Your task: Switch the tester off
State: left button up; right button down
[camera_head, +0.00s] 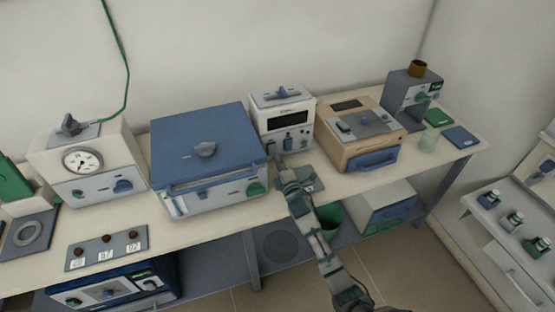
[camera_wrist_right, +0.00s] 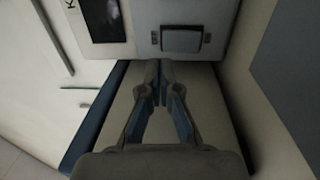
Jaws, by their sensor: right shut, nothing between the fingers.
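The white boxy device with a dark display (camera_head: 289,119), which I take to be the tester, stands at the back of the bench. Its front shows small blue controls (camera_head: 288,143) below the display. In the right wrist view its dark display (camera_wrist_right: 103,20) is at the upper left, and a grey rectangular switch (camera_wrist_right: 182,39) is right of it. My right gripper (camera_head: 278,159) is at the lower front of this device, and its shut, empty fingertips (camera_wrist_right: 158,66) lie just below and left of the switch. I cannot tell if they touch the front, or the switch's position. My left gripper is not in view.
A large blue-lidded box (camera_head: 207,140) stands close to the left, and a tan and grey box (camera_head: 361,138) close to the right. A dial unit (camera_head: 84,166) is farther left, a grey machine (camera_head: 409,97) farther right. A green bin (camera_head: 329,217) is below the bench.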

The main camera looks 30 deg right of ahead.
jog(key=v, duration=0.2)
jog(key=r+p+v, duration=0.1)
jog(key=v, duration=0.4)
jog(key=shift+s+d+r, duration=0.1)
jog(key=shift+s+d, duration=0.25)
jog(key=shift+s, duration=0.3)
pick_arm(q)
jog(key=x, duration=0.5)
pick_arm(e)
jog(key=shift+a+r, duration=0.2)
jog(key=shift+a, duration=0.55)
